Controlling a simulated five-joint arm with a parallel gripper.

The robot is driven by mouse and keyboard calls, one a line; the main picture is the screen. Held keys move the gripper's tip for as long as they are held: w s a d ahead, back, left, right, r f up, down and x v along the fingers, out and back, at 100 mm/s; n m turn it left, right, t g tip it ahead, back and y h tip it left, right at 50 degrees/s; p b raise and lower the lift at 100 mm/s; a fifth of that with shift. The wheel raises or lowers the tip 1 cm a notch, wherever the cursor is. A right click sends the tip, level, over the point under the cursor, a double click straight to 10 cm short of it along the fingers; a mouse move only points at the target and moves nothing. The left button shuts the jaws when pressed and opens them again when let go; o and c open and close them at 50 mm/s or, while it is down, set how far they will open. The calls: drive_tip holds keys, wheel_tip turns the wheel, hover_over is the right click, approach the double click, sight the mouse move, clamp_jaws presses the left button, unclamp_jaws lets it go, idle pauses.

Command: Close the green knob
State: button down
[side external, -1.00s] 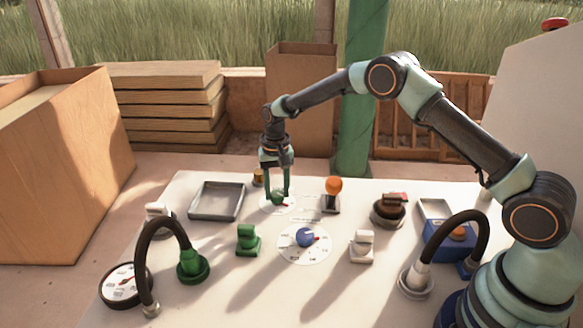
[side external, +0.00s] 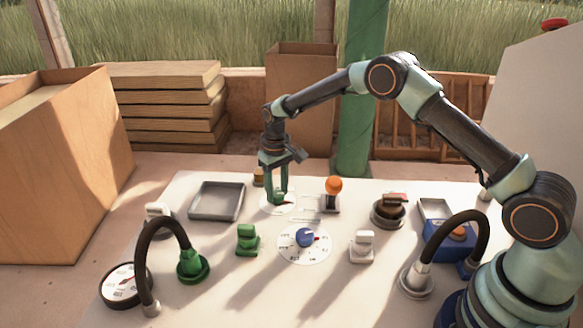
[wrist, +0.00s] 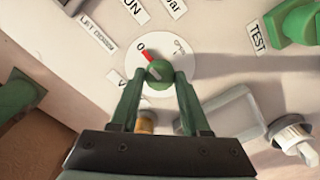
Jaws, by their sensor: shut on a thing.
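The green knob (wrist: 158,74) sits at the centre of a round white dial (wrist: 132,62) with printed marks. Its red pointer (wrist: 147,55) points toward the printed 0 on the dial's rim. In the side view the knob (side external: 277,199) is mostly hidden between my fingers. My gripper (side external: 277,194) points straight down over this dial, at the far middle of the table. Its two green fingers are shut on the knob, one on each side, as the wrist view also shows.
A blue knob (side external: 305,237) on a larger dial stands nearer the camera. A grey tray (side external: 216,216) lies left of my gripper, and an orange-topped lever (side external: 333,186) stands to its right. A green switch (side external: 247,240) and a white switch (side external: 362,246) stand in front.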

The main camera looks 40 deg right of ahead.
sight(277, 193)
drive_tip(key=shift+c, duration=1.9)
unclamp_jaws()
drive_tip(key=shift+r, duration=0.1)
wheel_tip(277, 193, up, 12)
